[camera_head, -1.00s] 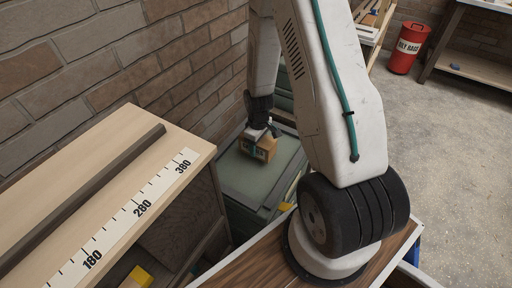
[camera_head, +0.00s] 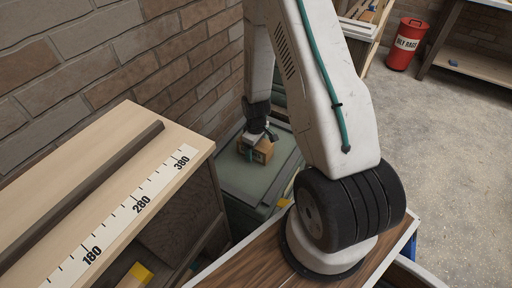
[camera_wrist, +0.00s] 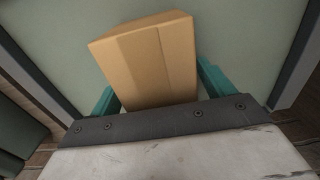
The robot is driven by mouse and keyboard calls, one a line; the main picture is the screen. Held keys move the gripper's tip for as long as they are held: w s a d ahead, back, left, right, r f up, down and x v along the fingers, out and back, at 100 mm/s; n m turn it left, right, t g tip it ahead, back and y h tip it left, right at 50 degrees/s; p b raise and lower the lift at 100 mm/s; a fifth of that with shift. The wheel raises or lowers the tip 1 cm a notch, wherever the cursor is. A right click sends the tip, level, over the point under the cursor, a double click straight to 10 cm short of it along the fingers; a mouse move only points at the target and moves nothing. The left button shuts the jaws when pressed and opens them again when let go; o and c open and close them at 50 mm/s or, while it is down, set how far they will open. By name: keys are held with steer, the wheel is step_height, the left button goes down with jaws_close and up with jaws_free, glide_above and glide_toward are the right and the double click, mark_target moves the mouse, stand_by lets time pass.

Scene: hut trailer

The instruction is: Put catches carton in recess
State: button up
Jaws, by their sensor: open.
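A tan cardboard carton (camera_head: 262,152) sits on the grey-green top (camera_head: 240,178) of a low unit by the brick wall. In the wrist view the carton (camera_wrist: 150,60) lies between the two teal fingers of my gripper (camera_wrist: 157,84), slightly turned relative to them. My gripper (camera_head: 259,143) is open, reaching down at the carton from above. Gaps show beside the carton near the fingers. The grey-green surface (camera_wrist: 255,40) has raised dark edges left and right in the wrist view; whether this is the recess I cannot tell. The gripper hides the carton's near end.
A wooden bench with a ruler strip (camera_head: 140,205) stands at the left, higher than the grey-green top. A yellow object (camera_head: 138,275) is below it. The brick wall (camera_head: 130,60) is close behind. A red bin (camera_head: 405,45) stands far right on open floor.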

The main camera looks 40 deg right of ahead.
step_height(320, 180, up, 12)
steer(key=shift+r, duration=0.1)
steer(key=s+a+r+m, duration=0.1)
steer(key=s+a+r, duration=0.15)
steer(key=r, duration=0.45)
steer(key=s+a+r, duration=0.2)
steer(key=a+r, duration=0.2)
steer(key=r, duration=0.3)
steer(key=s+a+r+m, duration=0.1)
steer(key=s+a+r, duration=0.15)
steer(key=r, duration=0.55)
steer(key=s+a+r+m, duration=0.1)
steer(key=s+a+r, duration=0.2)
steer(key=s, duration=0.4)
steer(key=s+a+r+m+t, duration=0.1)
steer(key=s+a+r, duration=0.2)
steer(key=s+r, duration=0.3)
steer(key=shift+s+r, duration=0.2)
steer(key=shift+s, duration=1)
